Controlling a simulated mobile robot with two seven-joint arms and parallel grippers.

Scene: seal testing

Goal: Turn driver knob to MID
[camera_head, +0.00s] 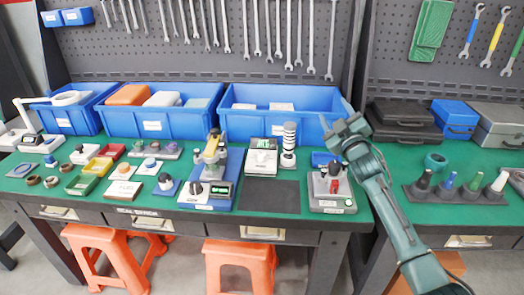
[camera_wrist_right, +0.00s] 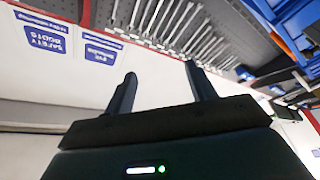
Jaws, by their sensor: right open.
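My right gripper (camera_head: 335,110) is open and empty in the head view. It is raised in front of the large blue bin, its fingers pointing up and away from the bench. The right wrist view shows its two fingers (camera_wrist_right: 160,70) spread with nothing between them. Below it on the green bench stands a small grey device (camera_head: 331,188) with a red part and dark knob-like parts. A blue-based device (camera_head: 213,180) with a lit green display and a dark knob stands farther left. I cannot tell which knob is the driver knob, or its setting. My left gripper is out of view.
A white device (camera_head: 262,157) and a striped black-and-white column (camera_head: 288,145) stand between the two devices, behind a dark mat (camera_head: 271,196). Large blue bins (camera_head: 270,115) line the back. Several small parts and trays crowd the left. A dark rack (camera_head: 455,195) holds several bottles on the right.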

